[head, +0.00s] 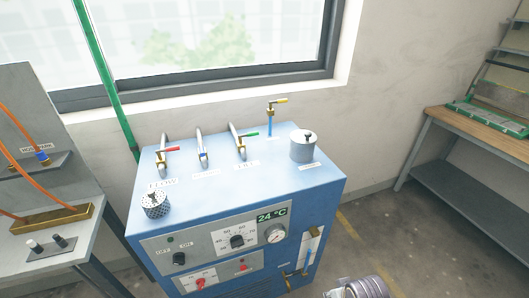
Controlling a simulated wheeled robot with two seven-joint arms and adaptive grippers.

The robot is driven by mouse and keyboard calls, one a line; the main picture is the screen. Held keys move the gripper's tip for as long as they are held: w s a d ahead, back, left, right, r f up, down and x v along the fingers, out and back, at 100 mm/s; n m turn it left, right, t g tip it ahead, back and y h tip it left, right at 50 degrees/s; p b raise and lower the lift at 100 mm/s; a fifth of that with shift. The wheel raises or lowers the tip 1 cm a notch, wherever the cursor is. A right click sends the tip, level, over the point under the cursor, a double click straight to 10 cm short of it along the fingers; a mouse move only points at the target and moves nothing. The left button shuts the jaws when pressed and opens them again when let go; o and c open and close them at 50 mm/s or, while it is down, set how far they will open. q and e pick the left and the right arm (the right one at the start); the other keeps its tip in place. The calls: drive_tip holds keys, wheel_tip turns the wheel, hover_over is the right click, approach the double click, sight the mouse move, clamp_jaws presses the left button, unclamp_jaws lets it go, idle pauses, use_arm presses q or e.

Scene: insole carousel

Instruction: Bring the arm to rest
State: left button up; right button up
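Neither of my grippers shows in the head view, so what they hold or touch is hidden. The task names no other object. In front of me stands a blue machine (245,195) with a sloped control panel on its front. A yellow-handled valve (276,101) stands at the back. No gripper is seen touching any of these.
A perforated metal cup (155,204) and a grey lidded canister (303,146) sit on the machine. A grey stand (60,130) with orange hoses is at left. A wooden-topped bench (470,127) stands at right, with open floor (400,235) before it.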

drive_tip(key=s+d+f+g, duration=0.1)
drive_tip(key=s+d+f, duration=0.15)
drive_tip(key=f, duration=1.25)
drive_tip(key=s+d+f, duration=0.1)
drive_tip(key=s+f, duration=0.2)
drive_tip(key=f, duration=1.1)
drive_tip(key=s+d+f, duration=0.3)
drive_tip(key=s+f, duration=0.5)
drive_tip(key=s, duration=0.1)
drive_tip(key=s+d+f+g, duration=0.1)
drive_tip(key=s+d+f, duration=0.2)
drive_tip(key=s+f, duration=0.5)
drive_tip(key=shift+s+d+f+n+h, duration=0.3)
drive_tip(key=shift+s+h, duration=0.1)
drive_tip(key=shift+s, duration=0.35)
